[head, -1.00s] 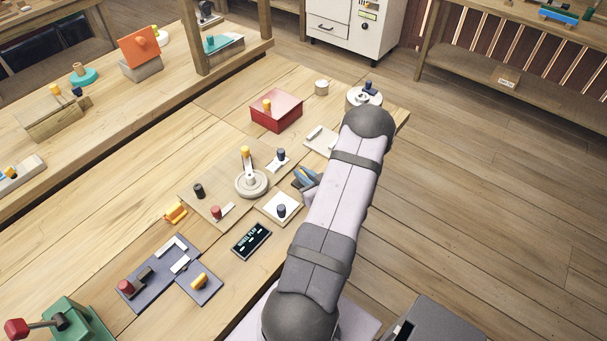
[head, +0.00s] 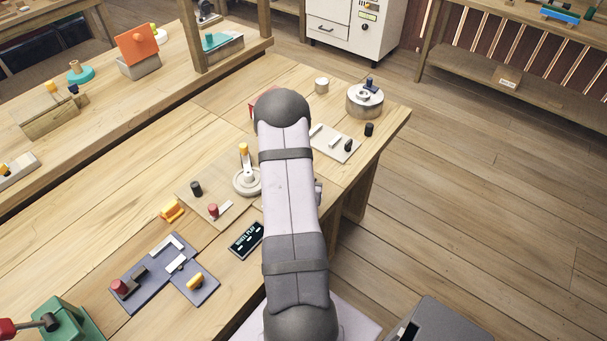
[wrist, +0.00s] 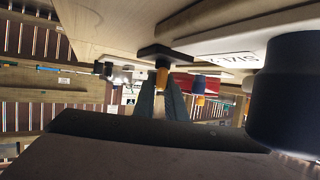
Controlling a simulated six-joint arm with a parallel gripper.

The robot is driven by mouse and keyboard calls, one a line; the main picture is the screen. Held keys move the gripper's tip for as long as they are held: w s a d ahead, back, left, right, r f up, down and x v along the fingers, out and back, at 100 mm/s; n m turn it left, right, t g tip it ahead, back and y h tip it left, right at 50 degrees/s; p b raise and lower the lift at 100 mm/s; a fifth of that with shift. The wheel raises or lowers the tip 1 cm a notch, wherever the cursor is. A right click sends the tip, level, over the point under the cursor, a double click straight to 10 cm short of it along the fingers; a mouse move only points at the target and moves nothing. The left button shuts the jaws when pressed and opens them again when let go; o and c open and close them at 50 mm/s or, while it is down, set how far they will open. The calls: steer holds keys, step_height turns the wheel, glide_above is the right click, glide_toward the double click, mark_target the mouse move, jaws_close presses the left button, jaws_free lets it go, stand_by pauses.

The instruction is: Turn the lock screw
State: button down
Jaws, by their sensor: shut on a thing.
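My gripper (wrist: 161,100) shows in the wrist view, its two grey-blue fingers closed at the tips on a small orange piece (wrist: 162,78). A flat black block (wrist: 165,54) adjoins the orange piece, against the board that appears at the top of this view. I cannot tell for certain whether the orange piece is the lock screw. In the head view my arm hides the gripper and what it holds. A pale round base with an upright lever and yellow knob (head: 244,150) stands just left of my arm.
A large dark cylinder (wrist: 286,95) is close on the right in the wrist view. A red knob (head: 213,210), a black knob (head: 196,188), a dark sign (head: 246,239) and a blue-grey panel (head: 150,283) are left of my arm. A round metal device (head: 364,101) stands at the far right.

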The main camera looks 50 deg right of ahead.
steer(key=m+g, duration=0.2)
steer(key=m+g+h, duration=0.1)
steer(key=m+g, duration=0.2)
steer(key=shift+w+a+h+b, duration=0.1)
steer(key=shift+w+h+b, duration=0.1)
steer(key=shift+h+b, duration=0.15)
steer(key=m+g, duration=0.4)
steer(key=g, duration=0.1)
steer(key=shift+s+m+g, duration=0.1)
steer(key=shift+m+g, duration=0.2)
steer(key=shift+g, duration=0.1)
steer(key=shift+r+y, duration=0.1)
steer(key=shift+y, duration=0.35)
steer(key=c, duration=1.8)
jaws_free()
steer(key=shift+s, duration=0.1)
steer(key=shift+b+v, duration=0.75)
steer(key=shift+v, duration=2.8)
steer(key=shift+w, duration=0.2)
